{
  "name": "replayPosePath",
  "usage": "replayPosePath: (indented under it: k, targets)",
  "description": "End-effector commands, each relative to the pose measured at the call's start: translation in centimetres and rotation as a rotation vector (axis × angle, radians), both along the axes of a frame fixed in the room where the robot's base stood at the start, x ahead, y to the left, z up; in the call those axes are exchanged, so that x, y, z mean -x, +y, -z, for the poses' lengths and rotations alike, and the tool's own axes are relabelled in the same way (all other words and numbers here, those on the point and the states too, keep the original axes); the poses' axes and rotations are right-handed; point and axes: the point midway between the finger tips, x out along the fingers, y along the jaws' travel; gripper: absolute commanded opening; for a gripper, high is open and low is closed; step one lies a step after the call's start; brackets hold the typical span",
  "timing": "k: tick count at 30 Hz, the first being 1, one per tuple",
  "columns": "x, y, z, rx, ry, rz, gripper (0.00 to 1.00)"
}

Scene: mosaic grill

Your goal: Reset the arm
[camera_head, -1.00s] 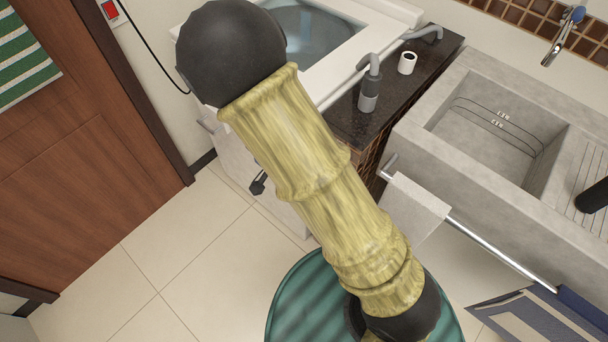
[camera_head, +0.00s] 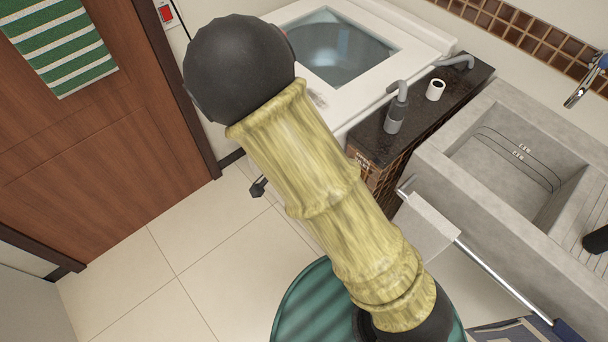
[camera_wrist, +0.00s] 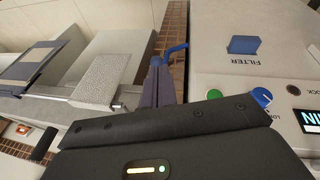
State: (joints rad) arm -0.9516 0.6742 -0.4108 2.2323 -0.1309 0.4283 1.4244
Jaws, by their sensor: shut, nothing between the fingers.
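My arm (camera_head: 330,200), yellowish with dark joints, crosses the middle of the head view from upper left to lower right. Its bent shape hides part of the floor and the white appliance behind it. My gripper is not clearly seen in the head view. In the wrist view the two dark fingers of my gripper (camera_wrist: 157,65) lie together, shut and empty, beyond the black gripper body with its small light. They point toward a brown tiled strip beside a white panel marked FILTER (camera_wrist: 244,45).
A white glass-topped washer (camera_head: 345,45), a dark counter with a soap dispenser (camera_head: 395,118) and a stone sink (camera_head: 450,150) with a towel rail (camera_head: 500,270) stand to the right. A wooden door (camera_head: 90,130) is at left. Tiled floor (camera_head: 150,270) is clear at lower left.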

Motion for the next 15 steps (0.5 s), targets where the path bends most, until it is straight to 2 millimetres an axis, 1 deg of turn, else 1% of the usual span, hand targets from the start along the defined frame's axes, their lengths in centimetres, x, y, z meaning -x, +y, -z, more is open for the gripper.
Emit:
replayPosePath:
  k: [7,10,13,15]
  targets:
    - [0.0,0.0,0.0,0.0,0.0,0.0,0.0]
    - [-0.1,-0.4,-0.5,-0.011,0.007,-0.005,0.0]
    - [-0.1,-1.2,-1.6,-0.04,0.028,-0.03,0.0]
    - [-0.2,-2.2,-2.8,-0.073,0.046,-0.059,0.0]
